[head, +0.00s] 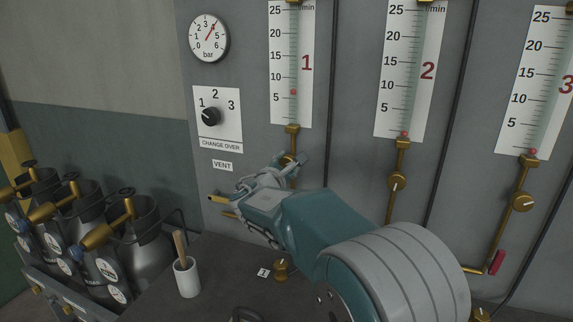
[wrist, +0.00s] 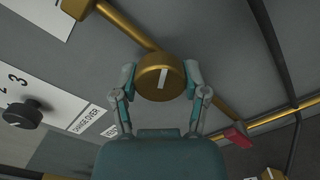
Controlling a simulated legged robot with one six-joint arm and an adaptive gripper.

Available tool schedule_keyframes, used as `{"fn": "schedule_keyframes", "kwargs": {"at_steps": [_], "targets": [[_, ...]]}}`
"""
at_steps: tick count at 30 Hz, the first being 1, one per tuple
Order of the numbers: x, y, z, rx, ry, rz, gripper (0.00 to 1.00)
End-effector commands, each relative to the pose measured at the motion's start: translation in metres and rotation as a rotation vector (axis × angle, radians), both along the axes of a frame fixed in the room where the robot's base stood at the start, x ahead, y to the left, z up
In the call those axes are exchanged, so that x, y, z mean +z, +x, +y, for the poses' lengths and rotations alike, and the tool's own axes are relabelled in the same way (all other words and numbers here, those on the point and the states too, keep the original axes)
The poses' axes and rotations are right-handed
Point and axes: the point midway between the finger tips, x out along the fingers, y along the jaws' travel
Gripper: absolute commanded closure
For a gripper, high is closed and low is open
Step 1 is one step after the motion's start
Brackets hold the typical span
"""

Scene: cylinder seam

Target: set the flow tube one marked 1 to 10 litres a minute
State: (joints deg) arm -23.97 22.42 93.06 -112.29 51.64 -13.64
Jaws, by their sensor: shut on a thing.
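Flow tube one (head: 291,60), with a white scale marked 1, is on the grey wall panel. Its red float (head: 293,92) sits a little above the 5 mark, clearly below 10. Its brass knob (head: 288,160) is below the tube on a brass pipe, mostly hidden by my gripper (head: 286,163) in the head view. In the wrist view, my gripper (wrist: 160,84) is shut on the round brass knob (wrist: 152,82), one finger on each side. The knob's white line is nearly upright in that picture, tilted slightly right.
Flow tubes two (head: 410,70) and three (head: 536,85) stand to the right, floats at the bottom. A bar gauge (head: 209,38) and change-over switch (head: 210,117) are to the left. Gas cylinders (head: 145,250), a white cup (head: 187,278) and a small brass valve (head: 281,270) are below.

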Motion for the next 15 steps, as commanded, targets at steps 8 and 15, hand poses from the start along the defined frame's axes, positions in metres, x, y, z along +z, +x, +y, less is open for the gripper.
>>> {"fn": "schedule_keyframes", "kwargs": {"at_steps": [8, 15], "targets": [[-0.0019, 0.0002, 0.0027, 0.007, 0.147, -0.056, 0.90], [-0.0023, 0.0002, 0.0023, 0.006, 0.334, -0.132, 0.90]]}}
